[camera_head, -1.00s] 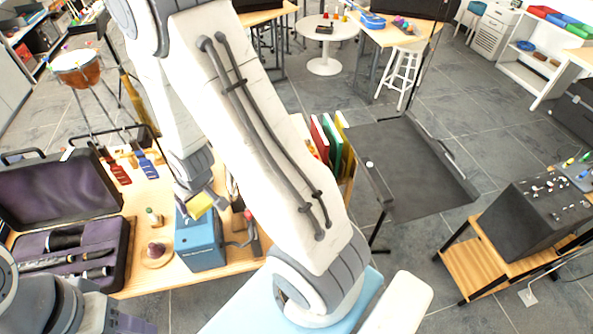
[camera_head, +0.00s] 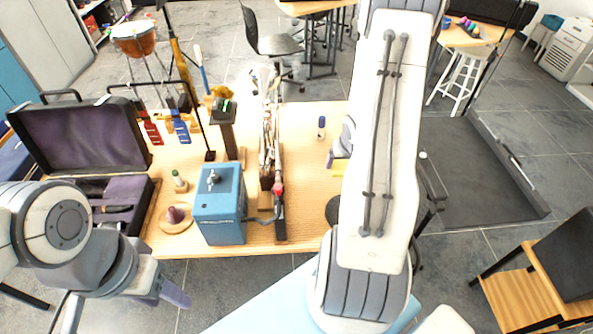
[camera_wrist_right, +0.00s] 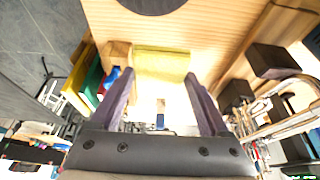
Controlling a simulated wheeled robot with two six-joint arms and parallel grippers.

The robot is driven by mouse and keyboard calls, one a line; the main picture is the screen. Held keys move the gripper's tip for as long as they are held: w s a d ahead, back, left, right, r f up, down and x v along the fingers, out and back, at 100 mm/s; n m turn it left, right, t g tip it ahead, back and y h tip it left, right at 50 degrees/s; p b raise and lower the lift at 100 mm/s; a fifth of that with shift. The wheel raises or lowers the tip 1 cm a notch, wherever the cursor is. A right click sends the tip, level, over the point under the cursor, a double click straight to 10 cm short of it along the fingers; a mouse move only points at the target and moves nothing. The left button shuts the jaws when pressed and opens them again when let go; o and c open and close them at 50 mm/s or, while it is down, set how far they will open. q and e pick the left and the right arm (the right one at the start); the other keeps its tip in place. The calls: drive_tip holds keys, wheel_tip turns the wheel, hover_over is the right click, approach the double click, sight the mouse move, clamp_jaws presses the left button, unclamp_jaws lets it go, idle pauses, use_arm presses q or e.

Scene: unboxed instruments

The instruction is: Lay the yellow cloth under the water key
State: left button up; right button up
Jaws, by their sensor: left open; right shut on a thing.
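The yellow cloth (camera_wrist_right: 161,64) is between the purple fingers of my right gripper (camera_wrist_right: 158,76) in the right wrist view. In the head view the cloth (camera_head: 339,167) shows as a small yellow patch under my right gripper (camera_head: 335,157), above the right part of the wooden table. A silver brass-type instrument (camera_head: 268,140) stands on the table to the left of it, with its tubing (camera_wrist_right: 275,112) at lower right in the wrist view. The water key is too small to make out. My left gripper (camera_head: 174,291) is open and empty in front of the table.
A blue box (camera_head: 220,208), an open instrument case (camera_head: 80,140) and small bottles stand on the wooden table (camera_head: 303,190). A dark stand (camera_head: 225,130) rises behind the box. Table between the instrument and my right arm is mostly clear.

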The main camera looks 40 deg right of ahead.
sight(303, 183)
drive_tip(key=w+a+f+b, duration=0.1)
drive_tip(key=w+a+f, duration=0.1)
drive_tip(key=w+a+f+b, duration=0.2)
drive_tip(key=w, duration=0.1)
drive_tip(key=shift+a+f, duration=0.15)
drive_tip(key=shift+a, duration=0.1)
drive_tip(key=w+a, duration=0.1)
drive_tip(key=w+a+f+p, duration=0.1)
drive_tip(key=shift+w+a+f, duration=0.25)
drive_tip(key=shift+w+f, duration=0.05)
drive_tip(key=shift+w+a+f, duration=0.15)
drive_tip(key=shift+w+f, duration=0.05)
wheel_tip(303, 183, down, 4)
drive_tip(key=shift+f+p, duration=0.1)
drive_tip(key=shift+p, duration=0.25)
use_arm(q)
wheel_tip(303, 183, down, 2)
drive_tip(key=shift+f, duration=0.1)
use_arm(e)
drive_tip(key=shift+f, duration=0.25)
use_arm(q)
drive_tip(key=shift+f, duration=0.15)
use_arm(e)
drive_tip(key=o, duration=1.2)
drive_tip(key=shift+r, duration=0.1)
drive_tip(key=shift+c, duration=0.2)
